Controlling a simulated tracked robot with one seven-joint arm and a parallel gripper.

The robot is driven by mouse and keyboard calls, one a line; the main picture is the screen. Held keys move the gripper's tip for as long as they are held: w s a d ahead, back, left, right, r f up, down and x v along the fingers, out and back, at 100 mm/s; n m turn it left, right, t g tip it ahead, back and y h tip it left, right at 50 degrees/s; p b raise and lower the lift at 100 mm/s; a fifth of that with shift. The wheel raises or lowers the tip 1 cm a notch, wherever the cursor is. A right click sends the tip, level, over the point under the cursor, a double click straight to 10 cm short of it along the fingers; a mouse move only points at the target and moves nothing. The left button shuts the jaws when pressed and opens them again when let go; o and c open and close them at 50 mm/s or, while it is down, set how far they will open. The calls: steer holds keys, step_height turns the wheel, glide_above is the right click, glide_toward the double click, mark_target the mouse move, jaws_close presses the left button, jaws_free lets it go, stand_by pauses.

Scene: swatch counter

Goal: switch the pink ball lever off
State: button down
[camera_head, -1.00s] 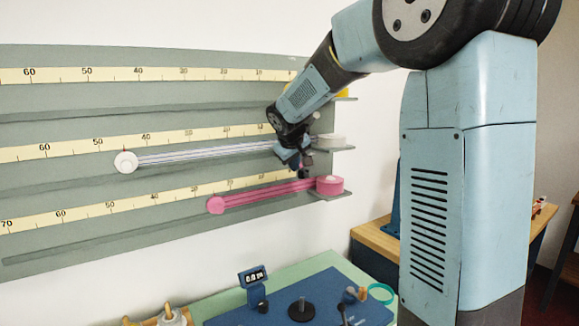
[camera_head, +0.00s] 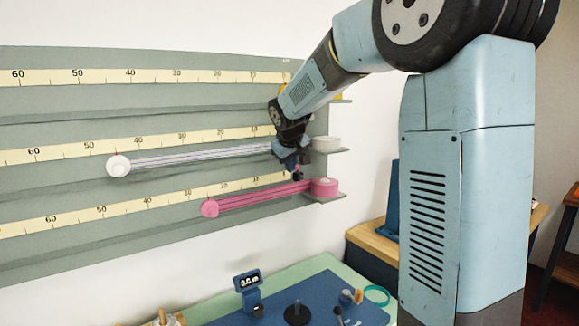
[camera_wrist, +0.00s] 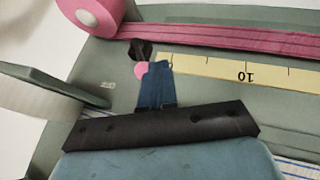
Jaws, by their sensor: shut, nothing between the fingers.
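The pink ball (camera_wrist: 141,70) of the lever shows in the wrist view, just left of my fingertips. A black piece (camera_wrist: 140,49) beside it looks like the lever's mount. My gripper (camera_wrist: 158,66) is shut and empty, its dark blue fingers right beside the ball. I cannot tell whether they touch it. In the head view my gripper (camera_head: 293,166) is at the right end of the board, between the white and pink ribbon rows. The ball is not clearly visible there, so the lever's exact tilt is hard to read.
The grey board (camera_head: 150,105) carries ruler strips. A pink roll (camera_head: 325,187) and a white roll (camera_head: 326,143) sit on small shelves right of my gripper, with ribbons stretched left. Below, a blue mat (camera_head: 330,285) holds a small display (camera_head: 248,282) and other items.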

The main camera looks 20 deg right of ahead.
steer(key=shift+d+r, duration=0.1)
steer(key=shift+d, duration=0.05)
steer(key=shift+w+d+r+g+y, duration=0.25)
steer(key=shift+d+r+g+y, duration=0.2)
steer(key=shift+d+y, duration=0.35)
steer(key=shift+w+d+r, duration=0.2)
steer(key=shift+d, duration=0.3)
steer(key=shift+w+d+r, duration=0.15)
steer(key=shift+d+r, duration=0.1)
steer(key=shift+d, duration=0.3)
steer(key=shift+w+d+r, duration=0.2)
steer(key=shift+d, duration=0.3)
steer(key=shift+r, duration=0.1)
steer(key=shift+r, duration=0.7)
